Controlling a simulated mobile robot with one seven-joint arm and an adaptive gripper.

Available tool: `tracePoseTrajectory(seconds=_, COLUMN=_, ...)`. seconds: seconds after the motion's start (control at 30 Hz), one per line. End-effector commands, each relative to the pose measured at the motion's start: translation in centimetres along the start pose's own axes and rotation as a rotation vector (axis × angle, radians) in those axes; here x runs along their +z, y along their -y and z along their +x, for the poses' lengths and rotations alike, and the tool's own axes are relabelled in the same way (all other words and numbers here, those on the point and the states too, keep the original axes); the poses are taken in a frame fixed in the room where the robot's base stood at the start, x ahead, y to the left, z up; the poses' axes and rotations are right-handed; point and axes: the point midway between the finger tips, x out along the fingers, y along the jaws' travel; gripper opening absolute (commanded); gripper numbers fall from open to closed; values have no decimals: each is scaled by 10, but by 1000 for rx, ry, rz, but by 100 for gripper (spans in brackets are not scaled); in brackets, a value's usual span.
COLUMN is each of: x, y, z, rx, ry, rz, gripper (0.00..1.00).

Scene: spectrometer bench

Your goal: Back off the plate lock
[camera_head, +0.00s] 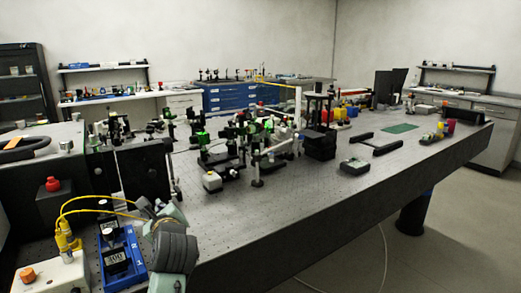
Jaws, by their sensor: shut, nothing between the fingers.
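My arm rises from the bottom edge left of centre. Its end, my gripper (147,205), is small and partly hidden by my own grey links; it appears shut and empty, beside the yellow cables and the blue unit. I cannot make out which part is the plate lock. An orange knob (28,275) sits on a white box (55,278) at the lower left. A red knob (53,184) stands on a dark block behind it. A blue unit (109,268) with a dark, number-marked block (115,257) lies just left of my arm.
Yellow cables (95,198) arch from a yellow connector (68,236) toward my gripper. A dark upright panel (146,175) stands behind. Several optical mounts (240,140) crowd the bench middle. The bench top (290,205) is clear toward the front right.

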Motion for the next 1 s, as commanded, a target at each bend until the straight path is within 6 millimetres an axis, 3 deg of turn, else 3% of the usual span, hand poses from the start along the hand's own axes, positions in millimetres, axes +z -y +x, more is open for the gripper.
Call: tracePoseTrajectory(seconds=1.0, x=-4, y=-2, z=7, rx=-1, ry=0, rz=-1, gripper=0)
